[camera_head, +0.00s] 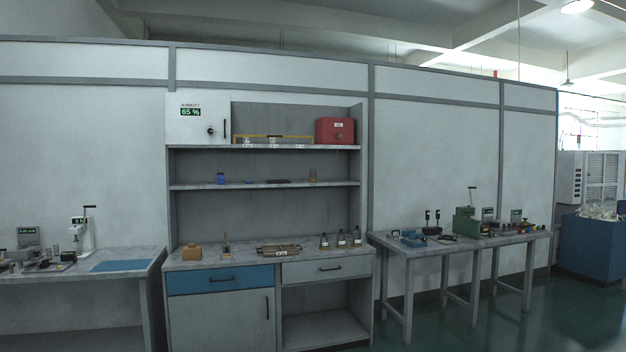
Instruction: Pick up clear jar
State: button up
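I cannot tell for sure which item is the clear jar. Small pale, glass-like items (273,142) stand on the cabinet's top shelf, in front of a yellow bar. A small amber-tinted container (312,176) stands on the middle shelf at the right, and a small blue one (221,178) at the left. Several small dark bottles with white labels (341,240) stand on the counter at the right. All are too small to make out fully. My gripper is not in view.
The cabinet counter (225,262) also bears a tan block (192,252), a small stand (226,244) and a tray (279,249). A red box (335,131) sits on the top shelf. Equipment tables stand left (75,277) and right (460,243). Green floor (500,325) is open at lower right.

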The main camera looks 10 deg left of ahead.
aim_at(312, 172)
jog(key=i+j+u, duration=0.35)
jog(key=i, duration=0.8)
jog(key=i+u, duration=0.3)
jog(key=i, duration=2.8)
